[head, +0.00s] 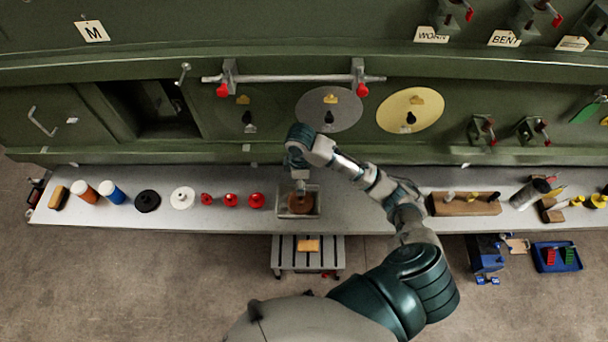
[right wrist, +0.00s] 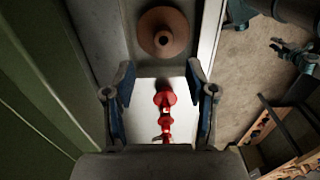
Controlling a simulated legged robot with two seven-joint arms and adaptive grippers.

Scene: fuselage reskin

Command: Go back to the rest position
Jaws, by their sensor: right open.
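My right arm reaches up from the bottom of the head view, and its right gripper (head: 299,186) points down over a small grey tray (head: 314,214) on the shelf. A brown round part with a central hole (right wrist: 163,32) lies in the tray, and it shows partly under the gripper in the head view (head: 300,208). In the right wrist view the fingers of the right gripper (right wrist: 160,78) are spread, with nothing between them. Red knobs (right wrist: 165,97) show on the shelf below, beyond the fingers. My left gripper is not in view.
The grey shelf (head: 370,213) runs along the green fuselage wall. Red knobs (head: 230,200), white and black discs and bottles stand left of the tray. A wooden block (head: 465,209) lies right. A bar (head: 290,78) and round discs are on the wall. A step stool (head: 287,259) stands in front.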

